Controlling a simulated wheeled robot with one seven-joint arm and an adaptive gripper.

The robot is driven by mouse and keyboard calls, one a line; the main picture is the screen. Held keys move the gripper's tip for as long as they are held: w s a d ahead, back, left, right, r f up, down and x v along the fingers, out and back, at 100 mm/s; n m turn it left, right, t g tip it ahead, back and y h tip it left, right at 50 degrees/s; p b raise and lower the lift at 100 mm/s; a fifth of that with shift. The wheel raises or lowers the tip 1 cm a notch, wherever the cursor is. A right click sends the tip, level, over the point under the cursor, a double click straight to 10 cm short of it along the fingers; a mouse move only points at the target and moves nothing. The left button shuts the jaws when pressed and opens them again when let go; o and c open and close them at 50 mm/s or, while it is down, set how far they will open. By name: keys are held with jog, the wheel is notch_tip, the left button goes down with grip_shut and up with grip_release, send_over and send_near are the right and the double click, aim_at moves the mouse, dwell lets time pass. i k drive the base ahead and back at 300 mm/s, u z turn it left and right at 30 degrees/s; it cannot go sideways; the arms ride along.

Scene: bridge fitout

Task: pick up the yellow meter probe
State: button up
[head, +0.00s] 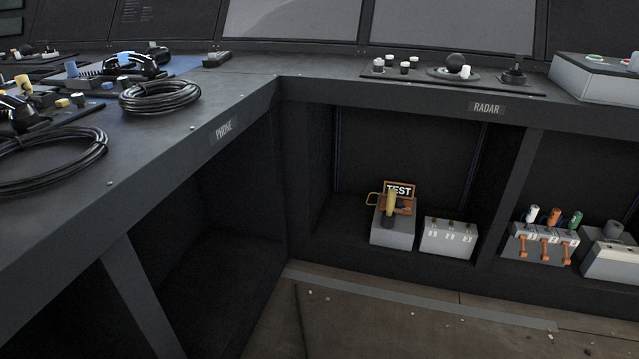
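A yellow upright handle (391,203), which looks like the yellow meter probe, stands at a grey box (393,236) in the open bay under the RADAR console. A dark piece shows at its lower end. An orange-framed TEST sign (399,189) is just behind it, and orange parts show around it. From here I cannot tell whether the probe sits in a holder or rests on the box top. My gripper is not in this view.
A grey box with small knobs (448,237) stands close right of the probe's box. The console top (330,88) overhangs the bay. The brown floor (400,325) in front has small scattered bits.

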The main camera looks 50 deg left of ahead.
aim_at(390, 200)
jog(key=u, duration=1.1)
jog(key=i, duration=1)
jog(key=z, duration=0.05)
